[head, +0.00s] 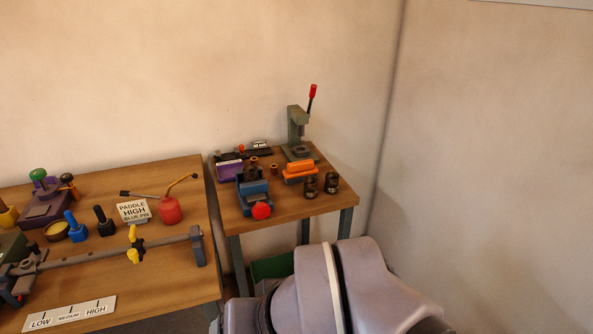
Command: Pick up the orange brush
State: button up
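An orange block-shaped thing (300,170), which looks like the orange brush, lies on the small wooden table at the right. It sits in front of the grey-green press (297,130) with the red-tipped lever. Its underside looks dark, but it is too small to make out bristles. My gripper is not in view. Only a rounded pale part of my own arm shows at the bottom, below and in front of this table.
On the small table (320,207), a blue device with a red knob (254,197) is left of the orange thing. Two dark cylinders (311,187) (332,183) stand close in front. A larger table (150,290) holds a red oil can (170,209) and several tools. A wall is behind.

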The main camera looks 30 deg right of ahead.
aim_at(295, 172)
jog(key=i+l+u, duration=0.15)
jog(key=l, duration=0.45)
jog(key=i+l+u, duration=0.1)
jog(key=i+l, duration=0.15)
jog(key=l, duration=0.35)
jog(key=i+l+u, duration=0.15)
jog(key=l, duration=0.5)
jog(key=i+l+u, duration=0.15)
jog(key=l, duration=0.5)
jog(key=i+l+u, duration=0.15)
jog(key=l, duration=0.5)
jog(key=l+u, duration=0.1)
jog(key=l, duration=0.6)
